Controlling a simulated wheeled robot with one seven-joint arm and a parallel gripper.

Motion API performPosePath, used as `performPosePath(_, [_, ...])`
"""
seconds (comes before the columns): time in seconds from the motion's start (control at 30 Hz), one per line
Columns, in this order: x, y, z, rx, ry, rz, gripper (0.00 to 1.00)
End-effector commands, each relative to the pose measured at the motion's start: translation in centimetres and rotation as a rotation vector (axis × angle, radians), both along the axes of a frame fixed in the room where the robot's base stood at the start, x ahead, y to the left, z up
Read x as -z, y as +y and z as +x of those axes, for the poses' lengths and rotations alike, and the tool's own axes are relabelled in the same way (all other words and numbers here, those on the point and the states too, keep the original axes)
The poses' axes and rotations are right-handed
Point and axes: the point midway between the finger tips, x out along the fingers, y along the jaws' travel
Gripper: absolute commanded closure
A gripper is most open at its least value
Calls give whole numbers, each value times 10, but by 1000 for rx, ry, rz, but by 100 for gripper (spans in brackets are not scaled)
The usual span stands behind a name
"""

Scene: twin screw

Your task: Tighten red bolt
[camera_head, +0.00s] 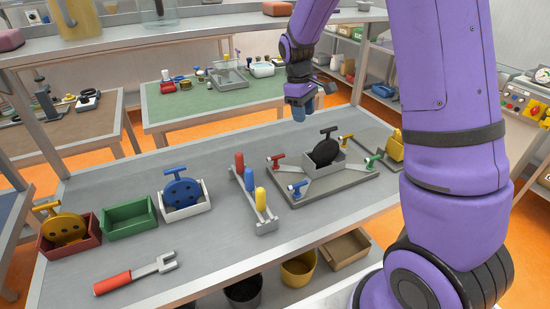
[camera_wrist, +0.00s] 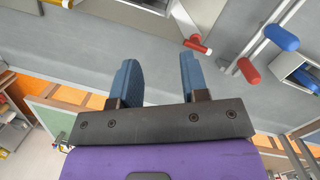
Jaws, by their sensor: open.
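The red bolt (camera_head: 278,157) lies on its side at the back left corner of a grey plate (camera_head: 338,191) on the workbench. In the wrist view the red bolt (camera_wrist: 197,44) is just beyond and to the right of the right fingertip, apart from it. My gripper (camera_head: 304,108) has blue fingers and hangs above the back of the bench, behind the plate. In the wrist view my gripper (camera_wrist: 158,70) is open, with nothing between its fingers.
The plate also carries blue (camera_head: 298,187), green (camera_head: 372,160) and yellow (camera_head: 346,138) bolts and a black disc (camera_head: 326,151). A rack with coloured handles (camera_head: 262,222) stands to its left. Farther left are small bins (camera_head: 130,220) and a red-handled fork tool (camera_head: 120,280).

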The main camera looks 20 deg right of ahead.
Motion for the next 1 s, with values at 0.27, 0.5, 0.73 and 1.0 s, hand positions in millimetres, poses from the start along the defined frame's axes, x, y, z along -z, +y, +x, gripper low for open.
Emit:
performPosePath(0.27, [48, 87, 34, -754, 227, -65, 59])
performPosePath(0.5, [64, 118, 41, -1037, 331, -87, 59])
performPosePath(0.73, [82, 113, 38, -1056, 341, -87, 59])
performPosePath(1.0, [125, 94, 29, -1052, 342, -86, 59])
